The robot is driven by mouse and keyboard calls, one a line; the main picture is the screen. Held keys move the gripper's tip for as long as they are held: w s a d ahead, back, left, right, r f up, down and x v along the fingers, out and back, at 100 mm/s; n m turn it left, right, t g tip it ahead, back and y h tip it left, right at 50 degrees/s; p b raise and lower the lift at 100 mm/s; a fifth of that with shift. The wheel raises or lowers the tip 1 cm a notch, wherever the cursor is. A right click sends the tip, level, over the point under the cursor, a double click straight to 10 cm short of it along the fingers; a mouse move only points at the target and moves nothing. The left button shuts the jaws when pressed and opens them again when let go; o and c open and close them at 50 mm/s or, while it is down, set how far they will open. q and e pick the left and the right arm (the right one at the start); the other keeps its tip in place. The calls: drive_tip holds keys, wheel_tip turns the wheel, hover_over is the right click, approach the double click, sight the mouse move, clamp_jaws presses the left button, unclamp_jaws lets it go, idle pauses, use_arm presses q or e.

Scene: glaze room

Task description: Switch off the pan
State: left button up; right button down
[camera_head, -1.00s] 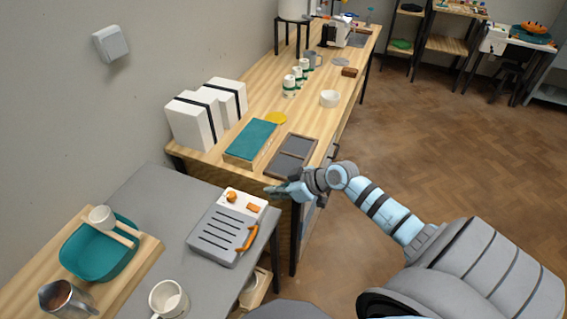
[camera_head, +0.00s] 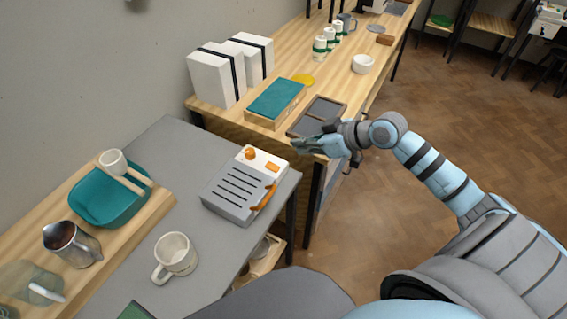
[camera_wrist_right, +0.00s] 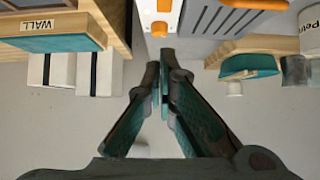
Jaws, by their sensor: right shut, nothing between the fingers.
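The pan (camera_head: 240,190) is a grey, slotted, box-shaped device with a white control panel, on the grey table. An orange knob (camera_head: 250,154) and a flat orange switch (camera_head: 272,167) sit on its panel, and an orange handle (camera_head: 264,197) is at its front edge. The pan also shows at the top of the right wrist view (camera_wrist_right: 215,20), with the knob (camera_wrist_right: 159,28) just beyond the fingertips. My right gripper (camera_head: 297,146) is shut and empty, to the right of the knob and apart from it in the head view. My left gripper is not in view.
A grey tray (camera_head: 299,131) and a teal-topped box (camera_head: 262,117) lie on the wooden bench behind. A white mug (camera_head: 174,259), metal pitcher (camera_head: 89,252) and teal basin (camera_head: 78,206) stand left of the pan. Bare grey tabletop (camera_head: 168,150) lies behind it.

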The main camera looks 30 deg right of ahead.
drive_tip(key=shift+a+r+p, duration=0.1)
drive_tip(key=shift+r+p, duration=0.15)
drive_tip(key=shift+p, duration=0.05)
drive_tip(key=b, duration=0.1)
hover_over(275, 165)
drive_tip(key=f, duration=0.6)
drive_tip(key=shift+s+f, duration=0.1)
drive_tip(key=shift+s, duration=0.1)
wheel_tip(275, 165, down, 3)
drive_tip(key=shift+w+a+r+b, duration=0.1)
drive_tip(key=shift+b, duration=0.2)
drive_tip(key=shift+f, duration=0.5)
